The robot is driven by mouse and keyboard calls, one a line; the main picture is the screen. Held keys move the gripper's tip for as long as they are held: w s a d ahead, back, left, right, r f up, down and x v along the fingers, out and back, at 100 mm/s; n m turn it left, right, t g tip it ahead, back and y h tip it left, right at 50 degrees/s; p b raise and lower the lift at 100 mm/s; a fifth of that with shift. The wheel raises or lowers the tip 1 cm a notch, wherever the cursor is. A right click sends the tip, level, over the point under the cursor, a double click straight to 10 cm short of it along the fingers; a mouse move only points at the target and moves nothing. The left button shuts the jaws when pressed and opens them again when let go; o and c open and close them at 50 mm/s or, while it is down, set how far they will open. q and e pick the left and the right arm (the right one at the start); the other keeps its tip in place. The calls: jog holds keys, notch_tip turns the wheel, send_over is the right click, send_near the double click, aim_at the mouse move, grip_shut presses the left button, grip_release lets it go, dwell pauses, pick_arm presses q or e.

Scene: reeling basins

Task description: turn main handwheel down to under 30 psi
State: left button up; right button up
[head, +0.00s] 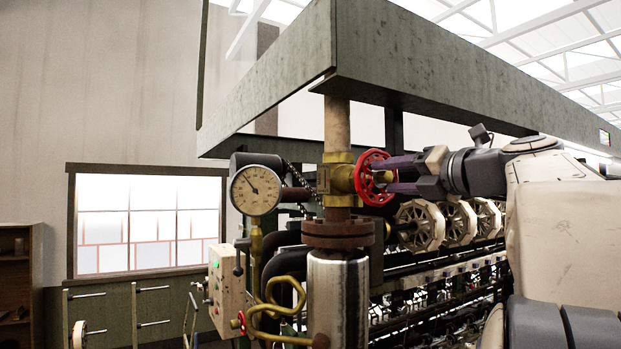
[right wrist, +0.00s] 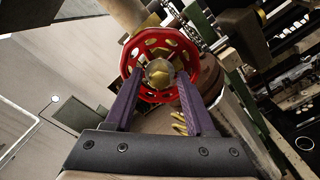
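The red main handwheel (head: 374,177) sits on a brass valve (head: 338,178) on the vertical pipe. In the right wrist view the handwheel (right wrist: 133,60) faces me, with a rounded brass hub (right wrist: 159,74) at its centre. My right gripper (head: 392,177) reaches it from the right. Its two purple fingers are apart, their tips at the wheel on either side of the hub; the gripper also shows in the right wrist view (right wrist: 161,78). The pressure gauge (head: 255,190) has its needle pointing up and left; its numbers are too small to read. My left gripper is not in view.
A green beam (head: 430,55) runs above the valve. Several pale spoked wheels (head: 421,222) stand close below my right arm. A control box (head: 227,288), bent brass pipes (head: 275,310) and a small red wheel (head: 239,322) are at lower left.

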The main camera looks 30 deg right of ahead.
aim_at(390, 178)
jog(key=shift+s+d, duration=0.1)
jog(key=shift+s, duration=1.4)
jog(key=n+b, duration=0.1)
jog(key=n, duration=0.1)
jog(key=n+b, duration=0.2)
jog(key=n, duration=0.1)
jog(key=shift+f+n, duration=0.3)
jog(key=n+b, duration=0.1)
jog(key=n, duration=0.1)
jog(key=shift+r+n, duration=0.1)
jog(key=shift+n, duration=0.3)
jog(key=shift+r+n, duration=0.1)
jog(key=shift+n, duration=0.3)
jog(key=shift+w+r, duration=0.1)
jog(key=shift+w, duration=0.7)
jog(key=shift+w+p, duration=0.35)
jog(key=shift+w, duration=0.35)
